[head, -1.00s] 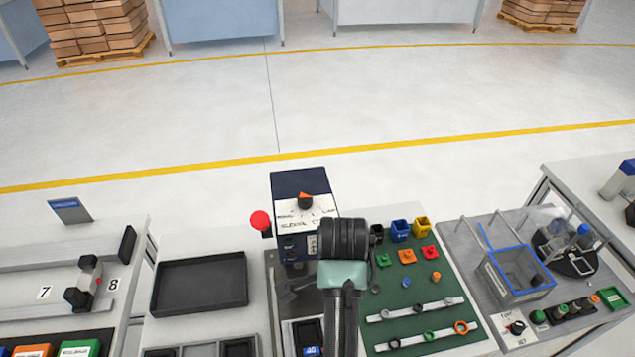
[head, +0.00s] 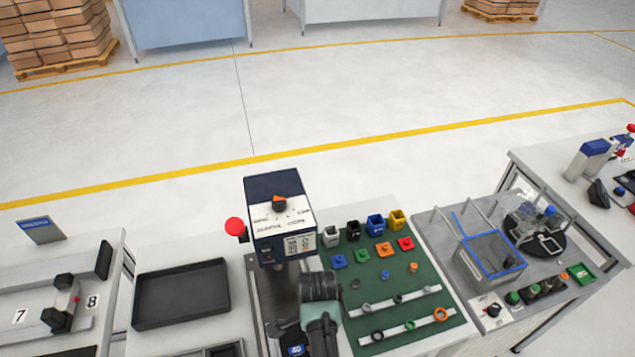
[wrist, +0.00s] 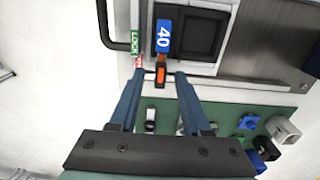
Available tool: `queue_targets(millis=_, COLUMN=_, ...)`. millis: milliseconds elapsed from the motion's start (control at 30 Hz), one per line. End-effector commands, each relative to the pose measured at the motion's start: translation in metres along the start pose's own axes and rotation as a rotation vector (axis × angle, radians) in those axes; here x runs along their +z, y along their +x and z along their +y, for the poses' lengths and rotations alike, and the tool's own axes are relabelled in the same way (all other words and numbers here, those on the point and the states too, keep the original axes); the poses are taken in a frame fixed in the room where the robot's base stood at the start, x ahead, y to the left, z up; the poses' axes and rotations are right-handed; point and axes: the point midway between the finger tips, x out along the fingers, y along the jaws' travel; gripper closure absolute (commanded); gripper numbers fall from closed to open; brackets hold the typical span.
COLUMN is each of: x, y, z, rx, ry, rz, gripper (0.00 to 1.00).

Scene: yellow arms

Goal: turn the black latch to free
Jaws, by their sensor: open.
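In the wrist view, a small black piece with an orange face (wrist: 161,74), which looks like the latch, lies at the edge of a grey fixture. A green LOCK label (wrist: 135,43) is to its upper left, with a small red-and-white label (wrist: 139,62) below that one. My gripper (wrist: 160,75) is open, with one finger on each side of the latch; I cannot tell whether either touches it. In the head view my arm covers the latch and the fingertips.
A blue tag marked 40 (wrist: 163,36) and a dark recess (wrist: 201,37) adjoin the latch. The dark-blue machine box (head: 273,187) with a dial and the red button (head: 235,227) stand behind my arm. A green board (head: 415,275) with blocks and rings lies right, a black tray (head: 180,293) left.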

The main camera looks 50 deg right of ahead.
Motion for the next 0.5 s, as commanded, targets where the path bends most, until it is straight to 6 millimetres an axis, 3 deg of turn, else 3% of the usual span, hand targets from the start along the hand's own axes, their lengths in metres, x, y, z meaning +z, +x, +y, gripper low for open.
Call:
queue_targets(millis=167, x=0.0, y=-0.0002, z=-0.0002, rx=0.0, ry=0.0, rz=0.0, gripper=0.53)
queue_targets(millis=400, x=0.0001, y=-0.0004, z=-0.0001, rx=0.0, ry=0.0, rz=0.0, gripper=0.96)
queue_targets(millis=500, x=0.0001, y=-0.0004, z=0.0, rx=0.0, ry=-0.001, rz=0.0, gripper=1.0)
